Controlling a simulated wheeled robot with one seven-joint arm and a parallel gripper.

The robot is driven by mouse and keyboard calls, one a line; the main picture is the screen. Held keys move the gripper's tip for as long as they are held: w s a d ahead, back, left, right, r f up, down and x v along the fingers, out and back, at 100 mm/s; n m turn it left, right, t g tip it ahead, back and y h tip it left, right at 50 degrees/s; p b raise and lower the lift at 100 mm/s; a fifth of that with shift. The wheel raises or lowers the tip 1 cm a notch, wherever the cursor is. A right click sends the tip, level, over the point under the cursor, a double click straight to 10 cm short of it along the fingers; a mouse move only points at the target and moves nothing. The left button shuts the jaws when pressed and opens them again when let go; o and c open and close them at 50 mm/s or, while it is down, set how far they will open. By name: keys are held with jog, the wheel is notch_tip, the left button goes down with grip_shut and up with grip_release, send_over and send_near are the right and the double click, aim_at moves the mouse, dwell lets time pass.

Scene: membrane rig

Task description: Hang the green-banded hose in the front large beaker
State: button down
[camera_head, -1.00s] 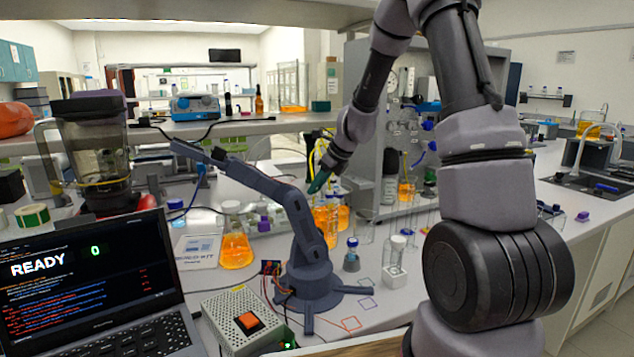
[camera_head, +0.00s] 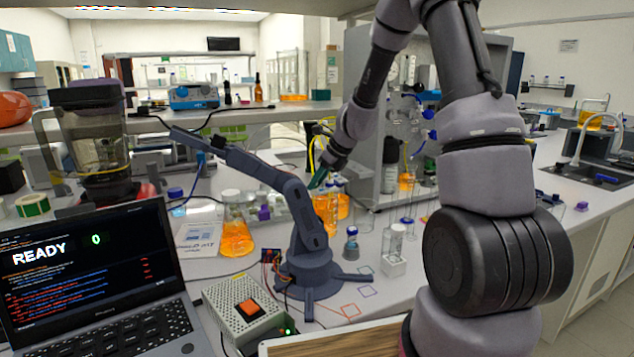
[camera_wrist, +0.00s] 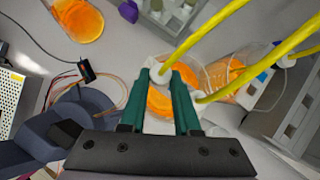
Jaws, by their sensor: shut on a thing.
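My gripper (camera_head: 317,183) is over the orange-filled beakers at the centre of the bench. In the wrist view, its green fingers (camera_wrist: 168,82) are shut on a yellow hose (camera_wrist: 205,35) near a white fitting (camera_wrist: 158,72) at their tips. I cannot make out a green band, since the fingers cover part of the hose. A beaker with orange liquid (camera_head: 326,207) stands below the fingers, partly hidden by them in the wrist view. Another orange-filled vessel (camera_wrist: 228,76) stands beside it, with a second yellow hose (camera_wrist: 250,82) running above it.
A blue-grey small robot arm (camera_head: 312,240) stands close left of the beakers. An orange flask (camera_head: 236,232), a laptop (camera_head: 90,275) and a perforated box (camera_head: 240,308) are further left. A blue-capped bottle (camera_head: 351,247) and a clear vial in a white block (camera_head: 395,252) stand in front.

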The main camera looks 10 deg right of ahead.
jog(key=shift+f, duration=0.15)
jog(key=c, duration=0.6)
grip_release()
jog(key=shift+o, duration=0.2)
jog(key=v, duration=1.1)
jog(key=s+a+r+n, duration=0.1)
jog(key=s+r+n, duration=1.1)
jog(key=s, duration=0.1)
jog(key=s+d+r+n+t+h, duration=0.2)
jog(key=s+r+n, duration=0.1)
jog(key=s+n, duration=0.8)
jog(key=s, duration=0.3)
jog(key=shift+n, duration=0.3)
